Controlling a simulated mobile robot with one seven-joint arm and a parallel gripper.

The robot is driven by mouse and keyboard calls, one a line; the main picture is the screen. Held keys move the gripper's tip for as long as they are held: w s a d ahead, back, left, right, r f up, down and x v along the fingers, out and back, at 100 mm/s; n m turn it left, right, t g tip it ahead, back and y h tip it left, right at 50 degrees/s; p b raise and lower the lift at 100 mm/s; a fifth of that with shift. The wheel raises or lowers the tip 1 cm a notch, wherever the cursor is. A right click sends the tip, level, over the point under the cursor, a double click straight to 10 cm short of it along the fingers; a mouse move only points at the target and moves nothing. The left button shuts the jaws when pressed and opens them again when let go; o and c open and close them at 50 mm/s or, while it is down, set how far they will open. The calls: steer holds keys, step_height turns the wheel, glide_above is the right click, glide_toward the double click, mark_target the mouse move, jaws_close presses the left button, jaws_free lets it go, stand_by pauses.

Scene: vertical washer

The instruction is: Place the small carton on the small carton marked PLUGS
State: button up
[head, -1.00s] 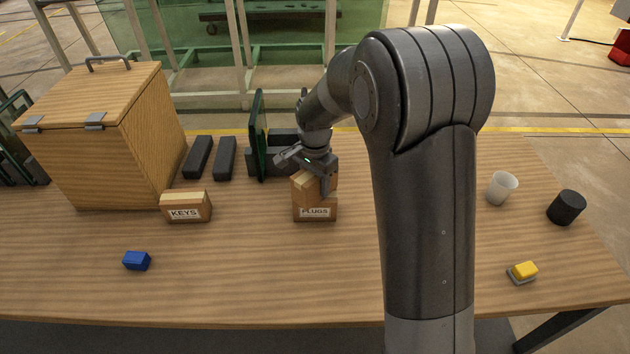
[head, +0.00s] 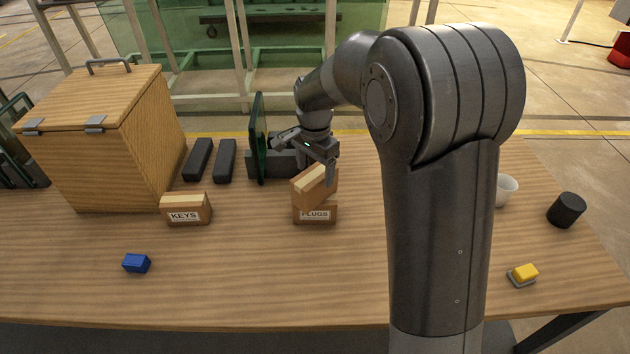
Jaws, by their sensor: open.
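The small carton (head: 315,188) rests on top of the carton marked PLUGS (head: 315,213), turned at an angle to it, with its faces showing clearly. The PLUGS carton stands upright on the table with its label facing me. My gripper (head: 312,165) is open, just above and behind the small carton. One finger hangs down by the carton's right side; whether it touches is hard to tell. The other finger is at the upper left, clear of the carton.
A carton marked KEYS (head: 186,208) stands to the left, before a large wooden box (head: 105,140). A dark green upright panel (head: 259,138) and dark blocks (head: 225,160) are behind. A blue block (head: 137,263), white cup (head: 506,190), black cylinder (head: 566,210) and yellow block (head: 525,271) stand apart.

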step_height(320, 180, up, 7)
steer(key=shift+d+f, duration=0.1)
steer(key=s+d+r+n+t, duration=0.1)
steer(key=s+d+r+n, duration=0.1)
steer(key=s+d+r, duration=0.35)
steer(key=s+d+r+n+t, duration=0.2)
steer(key=s+d, duration=0.1)
steer(key=s, duration=0.5)
steer(key=s+d+f+n+t, duration=0.1)
steer(key=s+d+n, duration=0.3)
steer(key=s, duration=0.9)
steer(key=shift+s+d+n+t, duration=0.25)
steer(key=shift+d+n+t, duration=0.2)
steer(key=shift+t, duration=0.35)
